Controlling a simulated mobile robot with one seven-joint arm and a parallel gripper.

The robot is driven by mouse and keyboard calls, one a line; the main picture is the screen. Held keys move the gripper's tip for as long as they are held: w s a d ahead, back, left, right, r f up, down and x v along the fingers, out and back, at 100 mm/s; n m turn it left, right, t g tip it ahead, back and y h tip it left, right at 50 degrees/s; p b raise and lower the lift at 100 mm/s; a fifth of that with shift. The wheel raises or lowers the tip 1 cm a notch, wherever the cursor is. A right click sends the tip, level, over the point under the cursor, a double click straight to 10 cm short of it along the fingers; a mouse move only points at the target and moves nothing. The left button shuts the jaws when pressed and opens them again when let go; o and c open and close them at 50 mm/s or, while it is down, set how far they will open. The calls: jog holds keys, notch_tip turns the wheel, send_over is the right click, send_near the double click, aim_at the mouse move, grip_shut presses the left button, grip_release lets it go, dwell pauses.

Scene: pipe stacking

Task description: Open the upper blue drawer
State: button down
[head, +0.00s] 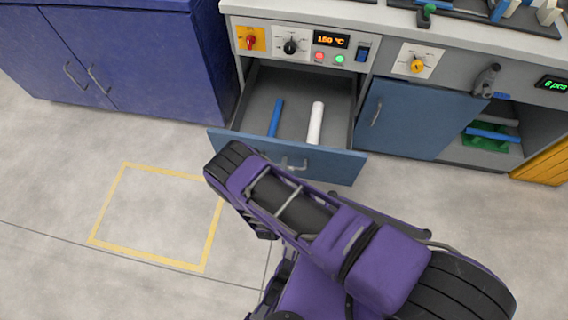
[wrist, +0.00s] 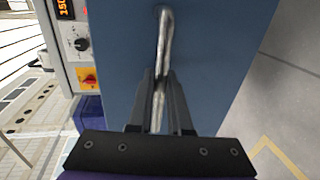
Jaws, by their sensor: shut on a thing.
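The upper blue drawer (head: 340,166) is pulled out from the grey workbench in the head view. Inside it lie a blue pipe (head: 276,118) and a white pipe (head: 316,123), apart from each other. In the wrist view, the drawer's blue front (wrist: 215,60) fills the middle. My gripper (wrist: 160,80) is shut on the metal drawer handle (wrist: 165,30). In the head view, part of the handle (head: 294,163) shows beyond my purple arm, which hides my fingertips.
A control panel (head: 303,46) with knobs and a display sits above the drawer. A blue cabinet door (head: 400,118) is to its right, with an open shelf holding blue pipes beyond. A dark blue cabinet (head: 150,65) stands left. A yellow floor outline (head: 150,258) surrounds clear floor.

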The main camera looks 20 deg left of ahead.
jog(key=c, duration=0.8)
grip_release()
jog(key=shift+c, duration=0.2)
jog(key=p+v, duration=0.1)
jog(key=v, duration=1.6)
jog(key=shift+s+p, duration=0.2)
jog(key=shift+p, duration=0.1)
jog(key=shift+d, duration=0.1)
